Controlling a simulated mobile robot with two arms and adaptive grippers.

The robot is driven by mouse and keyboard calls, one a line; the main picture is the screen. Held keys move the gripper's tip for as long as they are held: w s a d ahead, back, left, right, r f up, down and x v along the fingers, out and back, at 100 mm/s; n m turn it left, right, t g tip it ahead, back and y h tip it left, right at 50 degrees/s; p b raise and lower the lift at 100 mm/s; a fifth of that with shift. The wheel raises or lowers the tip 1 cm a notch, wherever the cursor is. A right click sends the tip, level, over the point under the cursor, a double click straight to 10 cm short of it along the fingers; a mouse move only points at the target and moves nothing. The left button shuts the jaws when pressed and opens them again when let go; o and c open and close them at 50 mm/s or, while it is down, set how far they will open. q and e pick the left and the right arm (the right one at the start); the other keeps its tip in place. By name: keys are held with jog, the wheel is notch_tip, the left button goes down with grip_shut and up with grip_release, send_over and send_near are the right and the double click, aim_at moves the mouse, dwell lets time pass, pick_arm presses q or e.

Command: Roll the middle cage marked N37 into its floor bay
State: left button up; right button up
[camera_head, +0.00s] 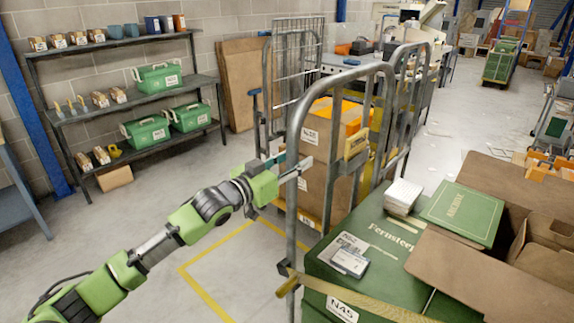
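A roll cage (392,100) stands in the middle of the row, holding a brown carton (326,165) and orange items. A white label (309,134) on the carton seems to start with N3; its last character is unclear. My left gripper (297,170) is at the cages, its fingers across the grey tube of the nearest cage frame. Whether they close on the tube, or touch it, I cannot tell. A yellow outlined floor bay (213,300) lies left of the cages, its lower part cut off by the picture. My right gripper is not in view.
The nearest cage (292,225), labelled N45 (342,310), holds green boxes, open cartons and a strap. An empty mesh cage (296,50) stands behind. Shelves with green cases (147,132) line the left wall. Floor between shelves and cages is clear.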

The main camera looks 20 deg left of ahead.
pick_arm(q)
jog(key=v, duration=1.2)
jog(key=shift+w, duration=0.1)
